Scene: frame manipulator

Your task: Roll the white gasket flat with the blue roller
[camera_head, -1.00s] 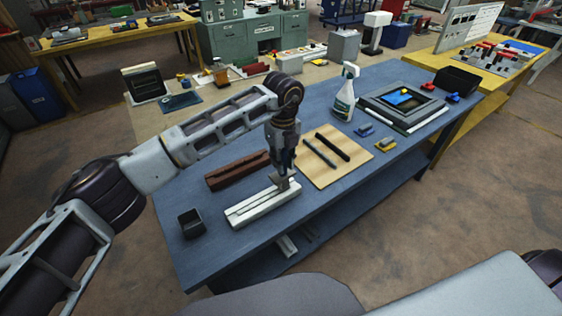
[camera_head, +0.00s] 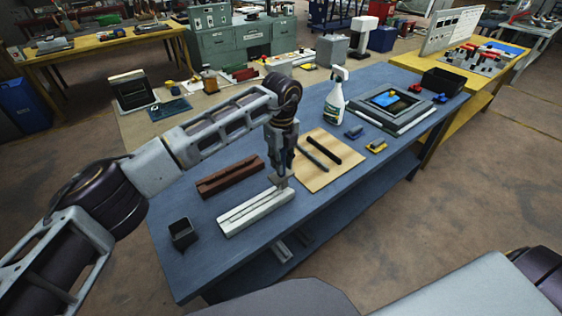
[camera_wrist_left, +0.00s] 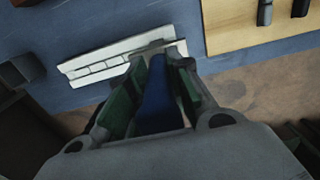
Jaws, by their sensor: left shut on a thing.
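A long white grooved piece (camera_head: 256,212) lies on the blue table in the head view, and it also shows in the left wrist view (camera_wrist_left: 115,58). I cannot tell the white gasket apart from this piece. My left gripper (camera_head: 281,181) points down over the piece's far right end. In the left wrist view my left gripper (camera_wrist_left: 161,55) is shut on the blue roller (camera_wrist_left: 157,95), whose blue body shows between the fingers. The roller's lower end is hidden, so I cannot tell whether it touches the white piece. My right gripper is not in view.
A brown bar (camera_head: 230,175) lies behind the white piece, and a black bin (camera_head: 182,233) stands left of it. A wooden board (camera_head: 317,176) with two dark strips lies to the right. A spray bottle (camera_head: 334,104) and a dark framed panel (camera_head: 367,104) stand farther back.

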